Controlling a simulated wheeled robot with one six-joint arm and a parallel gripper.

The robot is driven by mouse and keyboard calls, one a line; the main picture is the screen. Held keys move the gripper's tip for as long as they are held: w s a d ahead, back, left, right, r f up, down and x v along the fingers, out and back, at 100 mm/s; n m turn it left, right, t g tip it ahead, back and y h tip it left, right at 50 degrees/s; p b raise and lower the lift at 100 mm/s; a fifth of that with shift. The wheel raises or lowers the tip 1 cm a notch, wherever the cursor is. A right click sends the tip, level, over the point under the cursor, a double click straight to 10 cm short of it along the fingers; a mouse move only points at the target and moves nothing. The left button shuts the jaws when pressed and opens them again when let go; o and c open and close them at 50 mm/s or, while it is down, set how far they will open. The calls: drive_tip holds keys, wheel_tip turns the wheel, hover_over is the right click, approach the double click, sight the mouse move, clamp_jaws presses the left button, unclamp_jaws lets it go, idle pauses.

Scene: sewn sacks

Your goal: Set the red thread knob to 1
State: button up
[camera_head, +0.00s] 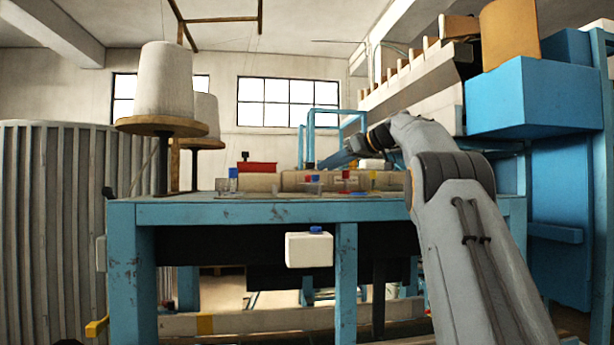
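Small red parts that could be the red thread knob stand on top of the blue machine table (270,213). One red part (345,174) is right of centre, and another red part (313,178) sits just left of it below a small blue one. I cannot tell which is the knob, and no numbers or pointer can be read. My arm comes in from the right and bends left over the table.
A red box (257,167) and a blue-topped part (233,178) stand on the table's left. A white box with a blue cap (309,248) hangs at the front edge. A blue cabinet (535,97) stands right.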

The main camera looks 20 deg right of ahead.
sight(308, 179)
drive_tip(key=shift+p+x, duration=1.75)
drive_tip(key=shift+x, duration=2.05)
drive_tip(key=shift+d, duration=0.1)
drive_tip(key=shift+c, duration=0.4)
